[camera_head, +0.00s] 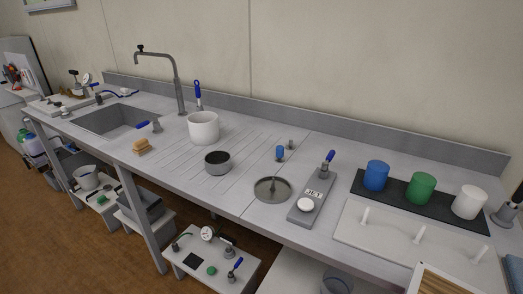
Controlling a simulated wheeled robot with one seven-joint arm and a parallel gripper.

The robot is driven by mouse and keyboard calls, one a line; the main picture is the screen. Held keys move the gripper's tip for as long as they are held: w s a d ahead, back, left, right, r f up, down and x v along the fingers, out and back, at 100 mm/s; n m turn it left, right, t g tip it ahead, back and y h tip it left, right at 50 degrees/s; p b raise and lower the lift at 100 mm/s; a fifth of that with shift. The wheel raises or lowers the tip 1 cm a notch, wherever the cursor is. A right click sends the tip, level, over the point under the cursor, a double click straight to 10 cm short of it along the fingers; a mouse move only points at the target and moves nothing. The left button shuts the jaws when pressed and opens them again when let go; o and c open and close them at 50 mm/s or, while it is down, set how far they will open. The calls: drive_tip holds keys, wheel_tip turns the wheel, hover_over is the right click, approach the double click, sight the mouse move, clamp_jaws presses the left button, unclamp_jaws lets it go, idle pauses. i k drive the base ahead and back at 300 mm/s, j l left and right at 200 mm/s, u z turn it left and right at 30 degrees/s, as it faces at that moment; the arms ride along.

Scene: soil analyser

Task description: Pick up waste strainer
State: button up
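A round, flat grey-brown disc with a short upright post at its centre, which looks like the waste strainer (272,190), lies on the steel worktop near its front edge. It sits between a dark round pot (217,168) on its left and a grey slab-shaped device (310,203) on its right. Nothing covers the disc. My gripper is not in view, so its place relative to the disc does not show.
A blue-topped small fitting (280,153) stands behind the disc. A white pot (203,128), a tall tap (178,85) and a sink (115,122) are to the left. Blue (376,176), green (420,188) and white cups (468,202) stand on a dark mat at right.

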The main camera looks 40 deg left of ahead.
sight(217, 162)
drive_tip(key=k+j+u, duration=0.1)
drive_tip(key=u, duration=1.15)
drive_tip(key=l+u, duration=0.2)
drive_tip(key=u, duration=0.7)
